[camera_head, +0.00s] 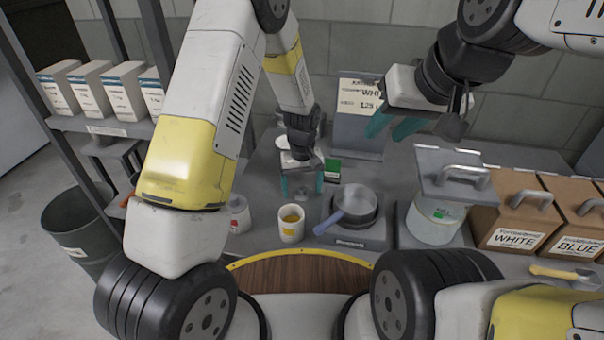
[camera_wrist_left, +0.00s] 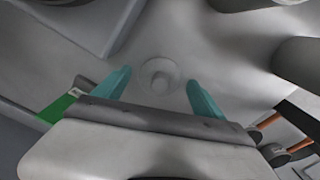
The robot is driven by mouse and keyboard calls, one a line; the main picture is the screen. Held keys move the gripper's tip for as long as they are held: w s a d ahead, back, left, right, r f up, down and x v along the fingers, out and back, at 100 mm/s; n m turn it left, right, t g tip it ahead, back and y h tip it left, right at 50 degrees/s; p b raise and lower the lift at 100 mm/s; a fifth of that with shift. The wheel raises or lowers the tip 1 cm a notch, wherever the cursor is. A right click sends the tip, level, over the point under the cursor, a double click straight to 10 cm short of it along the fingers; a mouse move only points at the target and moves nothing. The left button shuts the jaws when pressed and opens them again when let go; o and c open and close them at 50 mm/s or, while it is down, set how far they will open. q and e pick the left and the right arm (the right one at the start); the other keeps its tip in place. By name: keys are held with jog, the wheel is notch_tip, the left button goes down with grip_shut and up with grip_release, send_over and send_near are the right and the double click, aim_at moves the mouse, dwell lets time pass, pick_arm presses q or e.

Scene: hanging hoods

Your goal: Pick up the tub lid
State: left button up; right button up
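A small pale round lid with a knob in its middle, which looks like the tub lid (camera_wrist_left: 160,77), lies on the grey counter in the left wrist view. It sits between and beyond the teal fingertips, with a gap on both sides. My left gripper (camera_head: 302,185) points down over the counter, open and empty; it also shows in the left wrist view (camera_wrist_left: 160,90). In the head view I cannot clearly make out this lid by the fingers. A small white tub (camera_head: 239,216) with a red mark stands left of it. My right gripper (camera_head: 393,125) is open and empty, raised at the upper right.
A mug (camera_head: 291,223), a grey pan (camera_head: 352,203) on a hot plate and a green box (camera_head: 332,167) stand close by. A larger tub (camera_head: 433,224) under a handled grey cover and brown boxes (camera_head: 515,218) stand right. A sign panel (camera_head: 357,103) stands behind.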

pick_arm(q)
jog(key=c, duration=1.2)
